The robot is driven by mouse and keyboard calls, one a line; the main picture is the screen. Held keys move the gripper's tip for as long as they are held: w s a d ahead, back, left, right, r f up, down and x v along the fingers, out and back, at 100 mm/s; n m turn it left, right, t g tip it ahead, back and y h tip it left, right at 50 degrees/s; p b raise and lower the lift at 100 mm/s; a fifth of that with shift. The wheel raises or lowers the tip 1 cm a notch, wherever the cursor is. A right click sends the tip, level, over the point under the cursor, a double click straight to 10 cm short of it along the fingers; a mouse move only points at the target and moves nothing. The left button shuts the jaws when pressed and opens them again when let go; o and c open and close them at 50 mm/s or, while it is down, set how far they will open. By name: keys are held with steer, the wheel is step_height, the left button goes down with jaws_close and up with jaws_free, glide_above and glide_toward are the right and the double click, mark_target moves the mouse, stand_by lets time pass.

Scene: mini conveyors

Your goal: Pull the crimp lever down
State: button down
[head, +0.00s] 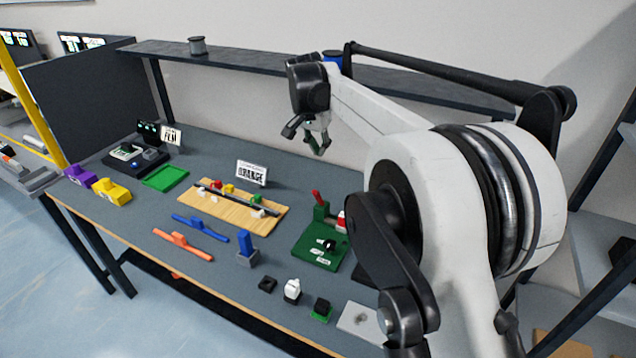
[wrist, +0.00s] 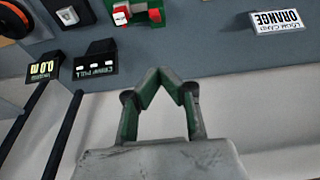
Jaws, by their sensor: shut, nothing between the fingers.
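The crimp fixture is a green base (head: 308,250) with a green block standing at its back. A short red lever (head: 317,197) sticks up from that block, tilted slightly. In the wrist view, part of the green fixture with a red piece (wrist: 157,18) shows at the top edge, cut off by the frame. My gripper (head: 319,149) hangs in the air above and behind the fixture, well apart from the lever. Its green fingertips (wrist: 165,73) meet with nothing between them.
An upside-down display reading roughly "crimp pull" (wrist: 96,61) and another display (wrist: 46,67) show in the wrist view. The ORANGE sign (head: 251,173) stands left of the fixture. A wooden board (head: 240,221) holds coloured parts. A dark shelf (head: 240,62) runs along the wall.

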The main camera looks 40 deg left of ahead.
steer(key=shift+f, duration=0.1)
steer(key=p, duration=0.2)
glide_above(318, 198)
steer(key=w+a, duration=0.1)
steer(key=w, duration=0.1)
steer(key=f, duration=1)
steer(key=shift+s+f, duration=0.2)
steer(key=shift+f, duration=0.05)
steer(key=shift+s+f, duration=0.3)
steer(key=shift+f, duration=0.15)
steer(key=shift+s+d, duration=0.1)
steer(key=shift+s, duration=0.05)
steer(key=shift+d+f+b, duration=0.1)
steer(key=shift+b, duration=0.3)
